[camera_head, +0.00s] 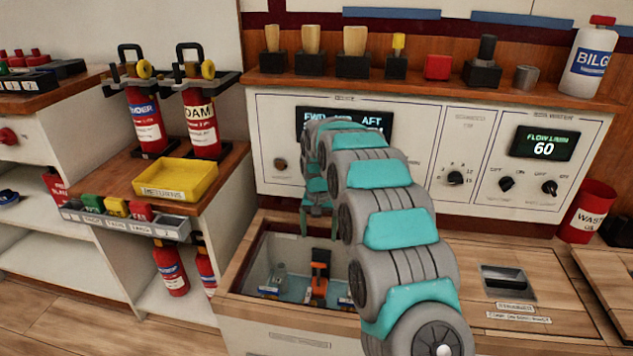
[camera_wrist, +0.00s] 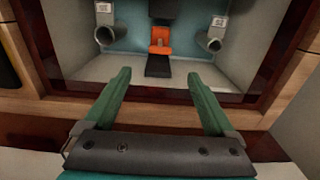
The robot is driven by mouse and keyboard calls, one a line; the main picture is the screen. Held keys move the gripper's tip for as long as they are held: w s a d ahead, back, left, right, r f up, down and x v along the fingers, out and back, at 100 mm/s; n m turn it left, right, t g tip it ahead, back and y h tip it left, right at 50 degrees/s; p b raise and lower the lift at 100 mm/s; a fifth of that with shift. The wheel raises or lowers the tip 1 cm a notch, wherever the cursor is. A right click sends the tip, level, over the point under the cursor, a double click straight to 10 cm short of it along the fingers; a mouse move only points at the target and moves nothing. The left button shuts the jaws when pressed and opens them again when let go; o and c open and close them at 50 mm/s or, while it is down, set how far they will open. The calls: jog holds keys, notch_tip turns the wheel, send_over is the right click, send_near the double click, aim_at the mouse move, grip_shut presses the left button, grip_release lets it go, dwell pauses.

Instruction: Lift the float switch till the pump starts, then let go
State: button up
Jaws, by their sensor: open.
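An orange part with black pieces, which looks like the float switch (camera_head: 319,272), sits inside an open well (camera_head: 262,252) in the wooden counter. The orange part (camera_wrist: 160,40) is also in the wrist view, at the top centre, with a black piece below it. My gripper (camera_wrist: 158,75) is open and empty. Its two green fingers point toward the well, apart from the orange part. In the head view my gripper (camera_head: 318,222) hangs at the back of the well, partly hidden by my arm. Whether the pump runs cannot be told.
Grey pipe ends (camera_wrist: 104,36) flank the orange part inside the well. The wooden rim (camera_wrist: 50,107) borders it. A panel behind has a dark display (camera_head: 313,115), partly covered by my arm, and another display (camera_head: 543,145) reading 60. A yellow tray (camera_head: 175,180) stands left.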

jog(key=s+d+r, duration=0.3)
jog(key=s+r, duration=0.2)
jog(key=s, duration=0.3)
jog(key=s+d+r+n+g, duration=0.1)
jog(key=s+d+r, duration=0.25)
jog(key=s, duration=0.45)
jog(key=s+d+r, duration=0.3)
jog(key=s+r, duration=0.2)
jog(key=s, duration=0.4)
jog(key=s+d, duration=0.2)
jog(key=s, duration=1)
jog(key=s+d+f+n, duration=0.1)
jog(key=s, duration=1.1)
jog(key=shift+s+d+g+p, duration=0.15)
jog(key=shift+d+g+p, duration=0.2)
jog(key=shift+g+p, duration=0.05)
